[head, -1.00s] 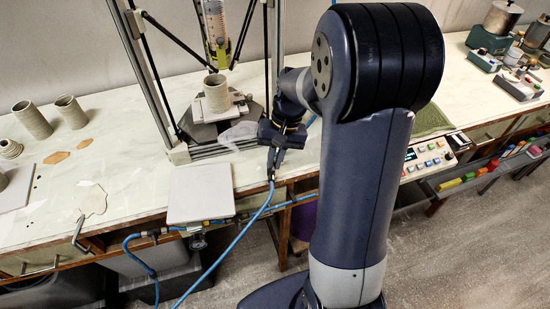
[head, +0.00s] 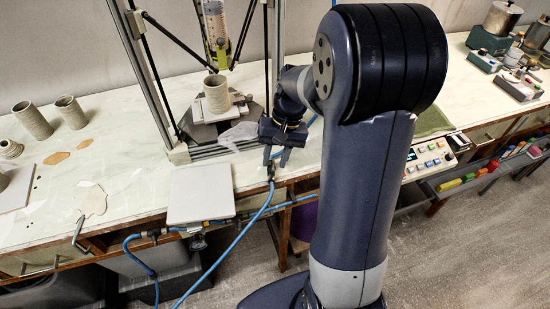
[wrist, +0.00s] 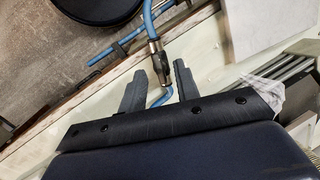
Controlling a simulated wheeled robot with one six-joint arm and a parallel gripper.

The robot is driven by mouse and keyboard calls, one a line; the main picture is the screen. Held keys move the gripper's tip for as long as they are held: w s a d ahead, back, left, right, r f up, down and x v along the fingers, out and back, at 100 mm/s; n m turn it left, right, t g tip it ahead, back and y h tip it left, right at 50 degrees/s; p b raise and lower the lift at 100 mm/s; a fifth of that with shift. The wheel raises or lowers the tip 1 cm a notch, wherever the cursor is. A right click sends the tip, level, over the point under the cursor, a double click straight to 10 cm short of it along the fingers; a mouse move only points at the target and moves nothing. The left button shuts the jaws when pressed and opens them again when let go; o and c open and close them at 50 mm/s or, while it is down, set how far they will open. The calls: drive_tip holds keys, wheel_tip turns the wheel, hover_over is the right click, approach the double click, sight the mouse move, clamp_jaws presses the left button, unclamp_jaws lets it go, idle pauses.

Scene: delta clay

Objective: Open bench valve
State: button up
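A small metal fitting with a dark body (wrist: 157,62), apparently the bench valve, sits inline on a blue hose at the bench's front edge. In the head view it is a small dark spot (head: 271,172) just below my gripper. My gripper (head: 276,157) is low over the edge, its fingers pointing toward the fitting. In the wrist view my gripper (wrist: 158,85) has its fingers apart, one on each side of the fitting's near end and a bent blue piece. Nothing is visibly gripped. I cannot make out the valve's handle position.
A blue hose (head: 232,243) hangs from the bench front. A pale square slab (head: 200,194) lies to the left, with a gauge (head: 198,241) below it. A clay printer frame with a clay cylinder (head: 217,93) stands behind. A cloth (head: 239,134) lies beside my wrist.

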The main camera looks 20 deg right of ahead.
drive_tip(key=v, duration=1)
drive_tip(key=x, duration=1)
drive_tip(key=shift+f, duration=0.25)
